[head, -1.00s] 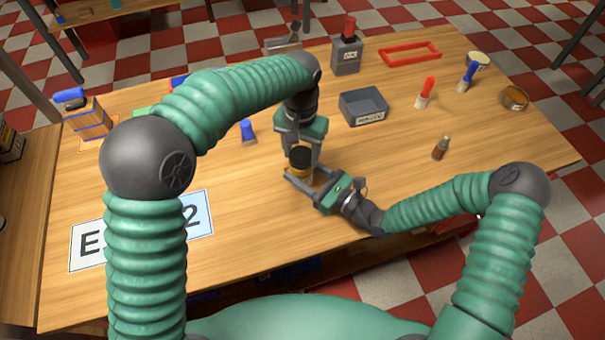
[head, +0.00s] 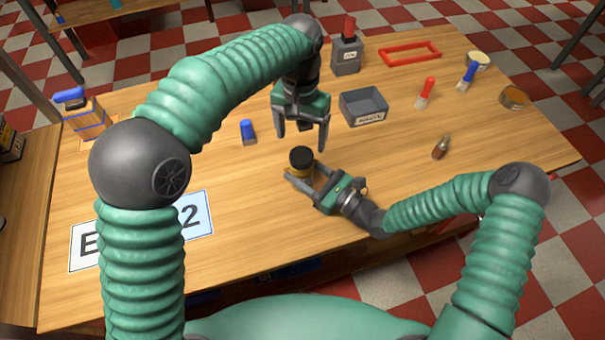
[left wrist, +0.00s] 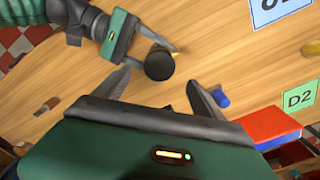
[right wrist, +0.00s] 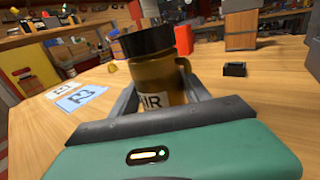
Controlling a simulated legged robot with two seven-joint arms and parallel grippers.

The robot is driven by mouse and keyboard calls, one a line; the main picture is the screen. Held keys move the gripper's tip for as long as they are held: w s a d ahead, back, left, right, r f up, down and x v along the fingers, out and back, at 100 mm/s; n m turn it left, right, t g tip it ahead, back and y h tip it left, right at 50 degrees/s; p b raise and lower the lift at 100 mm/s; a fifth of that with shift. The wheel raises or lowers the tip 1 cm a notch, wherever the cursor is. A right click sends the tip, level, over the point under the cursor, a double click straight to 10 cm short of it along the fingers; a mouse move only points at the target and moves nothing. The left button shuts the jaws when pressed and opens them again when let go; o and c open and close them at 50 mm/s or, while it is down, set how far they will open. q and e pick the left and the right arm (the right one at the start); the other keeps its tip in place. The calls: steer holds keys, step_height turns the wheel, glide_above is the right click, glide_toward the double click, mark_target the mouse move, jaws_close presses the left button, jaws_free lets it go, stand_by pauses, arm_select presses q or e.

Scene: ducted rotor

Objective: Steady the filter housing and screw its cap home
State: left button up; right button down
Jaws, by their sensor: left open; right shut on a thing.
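The filter housing (right wrist: 160,88) is an amber bowl with a white label, upright on the table. Its black cap (head: 301,155) sits on top; I cannot tell how far it is screwed on. My right gripper (head: 302,181) is shut on the housing, one finger on each side. My left gripper (head: 301,139) is open and empty, above and behind the cap, apart from it. In the left wrist view the cap (left wrist: 159,63) shows from above, beyond the open fingers. The lower housing is mostly hidden there.
A grey bin (head: 364,107) stands behind and right. A small brown bottle (head: 441,148) stands to the right, and a blue-topped item (head: 248,131) to the left. A printed card (head: 195,214) lies front left. The table just left of the housing is clear.

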arm_select(q)
step_height(320, 180, up, 5)
steer(key=shift+r, duration=0.15)
arm_select(e)
steer(key=shift+c, duration=2.2)
jaws_free()
arm_select(q)
steer(key=shift+r+p, duration=0.3)
arm_select(e)
steer(key=v, duration=1.7)
steer(key=shift+f, duration=0.1)
